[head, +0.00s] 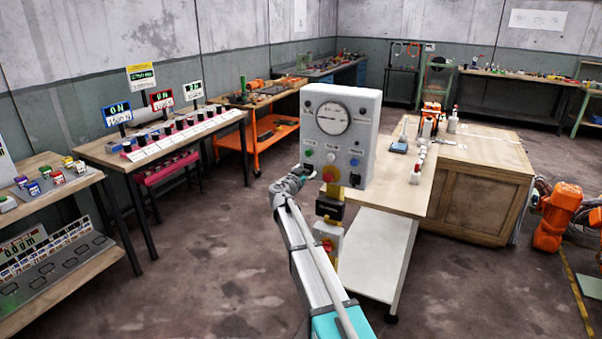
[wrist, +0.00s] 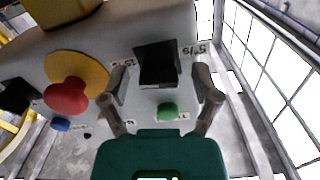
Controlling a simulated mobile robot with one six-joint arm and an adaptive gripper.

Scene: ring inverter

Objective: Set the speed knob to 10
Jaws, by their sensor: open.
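The grey control box (head: 368,115) has a round dial gauge (head: 333,118) on its upper front. In the wrist view a square black knob (wrist: 157,64) stands out from the panel, with small printed speed markings at both sides that I cannot fully read. My gripper (wrist: 160,80) is open, its two fingers to the left and right of the knob, with visible gaps. Whether the tips reach around the knob's depth is unclear. In the head view my gripper (head: 303,172) is at the box's lower left and hides that knob. The knob's setting cannot be read.
A green button (wrist: 167,110) lies between my fingers, below the knob in the wrist view. A red mushroom button (wrist: 66,97) on a yellow disc is left of my fingers. Another black knob (head: 354,180) is at the box's lower right. A workbench (head: 408,175) stands behind it.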

